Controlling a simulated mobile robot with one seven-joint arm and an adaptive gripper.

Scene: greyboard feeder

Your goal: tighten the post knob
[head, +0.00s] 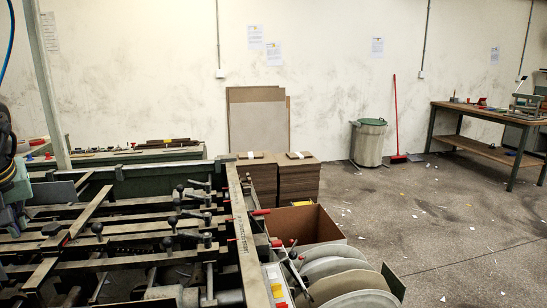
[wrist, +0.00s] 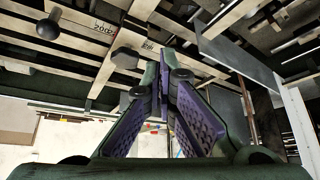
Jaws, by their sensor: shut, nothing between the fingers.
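My gripper (wrist: 163,70) is shut and empty in the wrist view, its two purple-padded fingers meeting in the middle. A dark round knob (wrist: 48,25) on a short stem shows at the upper left of that view, apart from my fingers. A grey many-sided piece (wrist: 127,62) lies behind the fingertips; I cannot tell whether they touch. In the head view several dark ball knobs stand on the feeder's bars, one at the left (head: 97,228) and one nearer the middle (head: 172,221). I cannot tell which one is the post knob.
The feeder frame (head: 246,245) with crossing bars fills the lower left. A pale upright post (wrist: 300,125) stands right of my fingers. Open floor (head: 440,220) is at the right.

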